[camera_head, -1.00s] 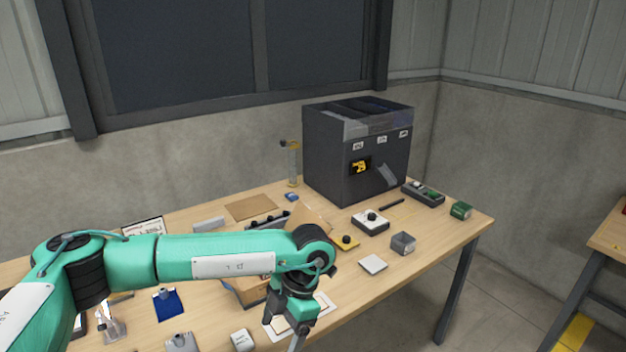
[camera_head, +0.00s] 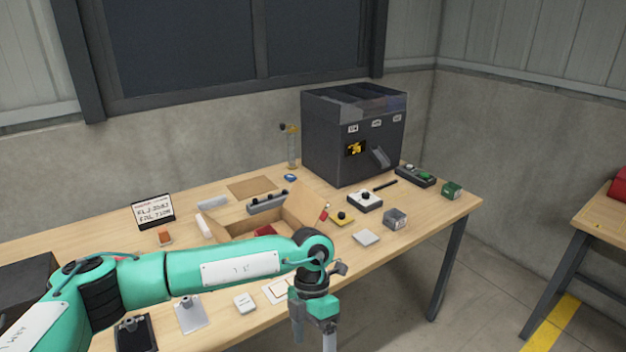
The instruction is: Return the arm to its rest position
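My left arm, green with black joints, reaches in from the left across the front of the table (camera_head: 400,243). Its gripper (camera_head: 313,336) points down near the table's front edge, at the bottom of the view. Two fingers show with a gap between them, and I see nothing held there. The lowest part of the fingers is close to or past the picture's edge. My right arm and gripper are not in view.
An open cardboard box (camera_head: 293,207) stands just behind my forearm, partly hidden by it. A dark feeder machine (camera_head: 335,150) is at the back. A sign (camera_head: 153,211), a grey block (camera_head: 395,219) and a white plate (camera_head: 366,237) stand around. Floor is free beyond the front edge.

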